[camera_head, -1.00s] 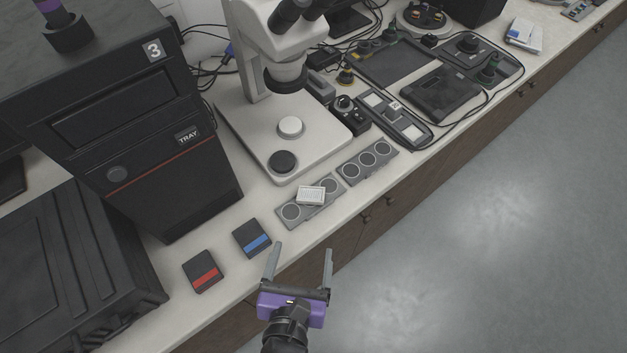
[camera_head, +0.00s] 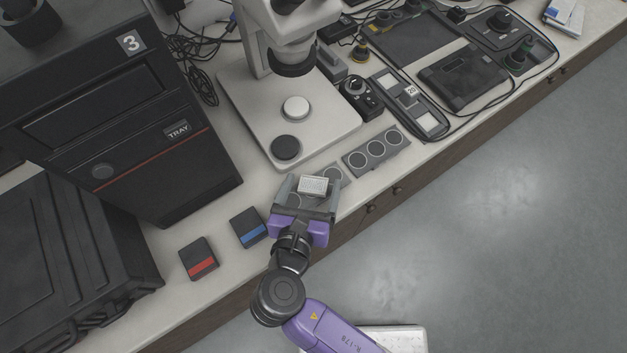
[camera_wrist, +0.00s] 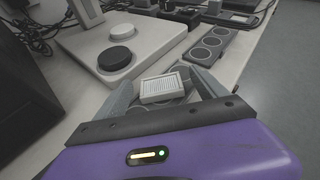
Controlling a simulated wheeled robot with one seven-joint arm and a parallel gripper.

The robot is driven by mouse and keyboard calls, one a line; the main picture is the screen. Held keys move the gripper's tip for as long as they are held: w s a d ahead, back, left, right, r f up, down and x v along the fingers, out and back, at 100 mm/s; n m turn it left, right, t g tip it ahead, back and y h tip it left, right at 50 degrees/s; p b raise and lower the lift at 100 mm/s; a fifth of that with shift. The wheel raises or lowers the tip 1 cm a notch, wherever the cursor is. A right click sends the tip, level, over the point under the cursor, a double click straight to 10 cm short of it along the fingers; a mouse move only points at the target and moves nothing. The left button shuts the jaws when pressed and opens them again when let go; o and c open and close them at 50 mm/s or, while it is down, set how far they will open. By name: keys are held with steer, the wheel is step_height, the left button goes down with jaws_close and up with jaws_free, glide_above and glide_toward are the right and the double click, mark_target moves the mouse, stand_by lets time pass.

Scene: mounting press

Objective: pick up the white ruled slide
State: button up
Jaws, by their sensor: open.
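The white ruled slide (camera_head: 313,185) is a small pale block with fine lines on its top. It lies on a grey plate with round wells (camera_head: 333,174) near the bench's front edge. My gripper (camera_head: 308,184) is open, with one finger on each side of the slide. In the wrist view the slide (camera_wrist: 163,88) sits between the two fingers of my gripper (camera_wrist: 165,92), with a gap on both sides. I cannot tell whether the fingertips are level with it. My gripper hides part of the plate.
A second plate with round wells (camera_head: 376,151) lies to the right. The microscope base (camera_head: 327,131) stands behind. A blue-striped block (camera_head: 248,228) and a red-striped block (camera_head: 199,259) lie to the left. The dark cabinet marked 3 (camera_head: 150,150) stands at left.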

mark_target(313, 184)
steer(key=shift+w+d+f, duration=0.1)
steer(key=shift+w+f, duration=0.15)
steer(key=shift+w, duration=0.35)
steer(key=c, duration=1.6)
steer(key=shift+r, duration=0.1)
step_height(313, 184, up, 20)
steer(key=shift+f+p, duration=0.1)
steer(key=shift+p, duration=0.75)
